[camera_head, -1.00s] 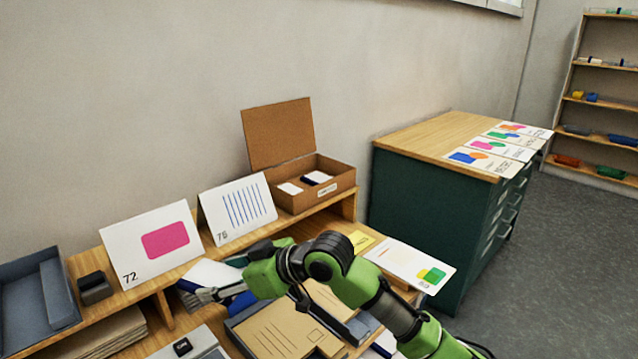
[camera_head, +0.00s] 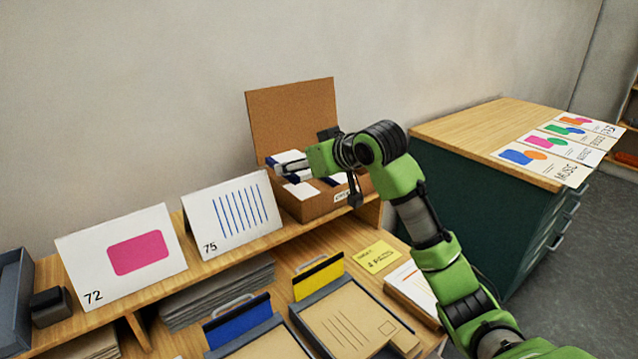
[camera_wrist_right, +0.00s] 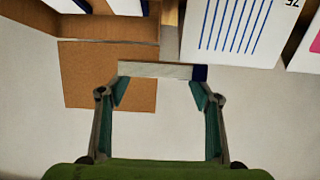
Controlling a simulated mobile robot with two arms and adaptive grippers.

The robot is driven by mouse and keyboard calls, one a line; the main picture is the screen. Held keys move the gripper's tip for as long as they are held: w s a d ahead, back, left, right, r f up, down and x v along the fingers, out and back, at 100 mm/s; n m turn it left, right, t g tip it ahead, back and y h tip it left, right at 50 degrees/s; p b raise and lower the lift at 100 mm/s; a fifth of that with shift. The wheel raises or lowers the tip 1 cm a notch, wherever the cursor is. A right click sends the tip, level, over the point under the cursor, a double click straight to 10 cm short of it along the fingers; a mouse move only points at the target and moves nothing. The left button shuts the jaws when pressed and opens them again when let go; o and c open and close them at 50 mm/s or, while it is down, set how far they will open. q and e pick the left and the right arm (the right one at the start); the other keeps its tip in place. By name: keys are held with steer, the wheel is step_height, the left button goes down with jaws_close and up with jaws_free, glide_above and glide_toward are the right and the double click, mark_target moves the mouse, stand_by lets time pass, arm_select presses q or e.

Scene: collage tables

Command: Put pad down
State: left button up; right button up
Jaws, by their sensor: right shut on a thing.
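My right gripper (camera_head: 294,167) is shut on a white pad with a dark blue end (camera_head: 286,158). It holds the pad over the left part of the open cardboard box (camera_head: 315,208). In the right wrist view the pad (camera_wrist_right: 155,70) spans the two fingertips of the gripper (camera_wrist_right: 160,85). A white card or pad (camera_head: 301,189) with dark blue lies inside the box below. I cannot tell whether the held pad touches anything in the box. My left gripper is not in view.
The box stands on a wooden shelf, its lid (camera_head: 292,118) up against the wall. The striped card 75 (camera_head: 232,215) and pink card 72 (camera_head: 122,256) stand to its left. A green cabinet (camera_head: 470,200) is at the right. Brown folders (camera_head: 350,318) lie on the desk below.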

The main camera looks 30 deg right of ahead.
steer(key=w+d+f+p, duration=0.1)
steer(key=w+d+f, duration=0.25)
steer(key=w, duration=0.25)
glide_above(307, 195)
steer(key=s, duration=0.1)
steer(key=f, duration=0.4)
steer(key=shift+s+a+p, duration=0.1)
steer(key=shift+a+p, duration=0.2)
steer(key=shift+a, duration=0.05)
steer(key=shift+w+d+f, duration=0.3)
steer(key=shift+w+f, duration=0.15)
steer(key=shift+f, duration=0.2)
step_height(307, 195, down, 3)
steer(key=shift+f+p, duration=0.1)
steer(key=shift+p, duration=0.45)
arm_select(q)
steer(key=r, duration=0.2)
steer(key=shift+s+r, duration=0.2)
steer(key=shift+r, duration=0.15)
arm_select(e)
steer(key=shift+w+d, duration=0.1)
steer(key=shift+f, duration=0.15)
steer(key=shift+f+b, duration=0.3)
steer(key=shift+f, duration=0.25)
steer(key=o, duration=1)
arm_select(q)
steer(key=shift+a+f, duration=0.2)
